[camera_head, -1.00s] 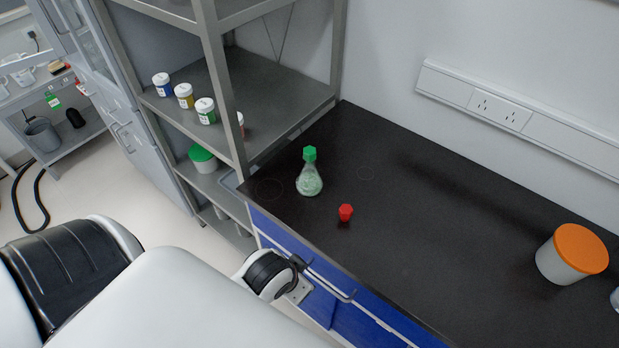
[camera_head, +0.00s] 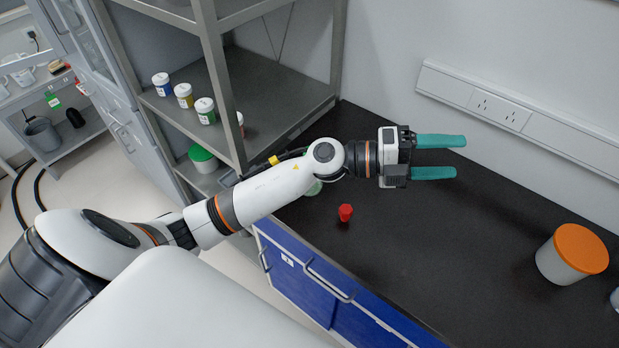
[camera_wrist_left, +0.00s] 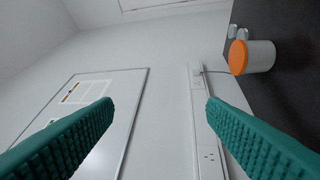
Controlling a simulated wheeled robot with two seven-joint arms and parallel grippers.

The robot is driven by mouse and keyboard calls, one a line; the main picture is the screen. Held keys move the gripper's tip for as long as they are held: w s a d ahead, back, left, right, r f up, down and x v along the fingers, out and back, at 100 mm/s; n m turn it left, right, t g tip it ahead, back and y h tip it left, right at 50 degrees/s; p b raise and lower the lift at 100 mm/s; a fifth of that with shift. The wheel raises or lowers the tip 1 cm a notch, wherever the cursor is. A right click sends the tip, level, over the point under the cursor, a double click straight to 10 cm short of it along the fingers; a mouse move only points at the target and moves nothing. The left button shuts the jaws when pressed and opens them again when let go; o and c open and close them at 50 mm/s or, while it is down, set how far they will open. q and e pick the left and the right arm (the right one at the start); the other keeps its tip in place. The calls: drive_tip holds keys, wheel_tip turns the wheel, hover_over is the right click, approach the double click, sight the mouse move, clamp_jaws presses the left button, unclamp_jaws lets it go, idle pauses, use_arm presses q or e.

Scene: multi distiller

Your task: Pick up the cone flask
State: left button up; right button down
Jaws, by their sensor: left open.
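The cone flask (camera_head: 314,188) stands on the black bench top, almost wholly hidden behind my left arm in the head view. Only a small greenish part of its body shows below the arm; its cap is hidden. My left gripper (camera_head: 461,157) is open and empty, above the bench and to the right of the flask, with its teal fingers pointing right toward the wall. In the left wrist view the open fingers (camera_wrist_left: 158,101) have only the wall between them, and the flask does not show. My right gripper is not in view.
A red cap-like piece (camera_head: 346,212) lies on the bench near the flask. A white tub with an orange lid (camera_head: 572,254) stands at the bench's right; it also shows in the left wrist view (camera_wrist_left: 256,57). A metal shelf (camera_head: 262,85) with small jars rises at the left.

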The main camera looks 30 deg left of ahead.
use_arm(q)
drive_tip(key=w+a+f+m+g+y, duration=0.1)
drive_tip(key=a+f+m+g+y, duration=0.6)
drive_tip(key=f+y, duration=0.15)
drive_tip(key=a+y, duration=0.3)
drive_tip(key=a, duration=0.3)
drive_tip(key=w+a+n+g+y, duration=0.1)
drive_tip(key=a+y, duration=0.2)
drive_tip(key=a, duration=0.4)
drive_tip(key=a+n+g+y, duration=0.1)
drive_tip(key=a+y, duration=0.2)
drive_tip(key=a, duration=0.3)
drive_tip(key=shift+w+a+r, duration=0.15)
drive_tip(key=shift+a, duration=0.1)
drive_tip(key=shift+a+f+n, duration=0.2)
drive_tip(key=shift+f+n, duration=0.1)
wheel_tip(320, 180, down, 6)
drive_tip(key=shift+r+p, duration=0.1)
drive_tip(key=shift+p, duration=1.1)
drive_tip(key=f+p, duration=0.1)
drive_tip(key=f, duration=0.1)
drive_tip(key=s+f+p, duration=0.1)
drive_tip(key=f, duration=0.2)
drive_tip(key=shift+a+p, duration=0.2)
drive_tip(key=shift+p, duration=0.15)
drive_tip(key=shift+f, duration=0.25)
clamp_jaws()
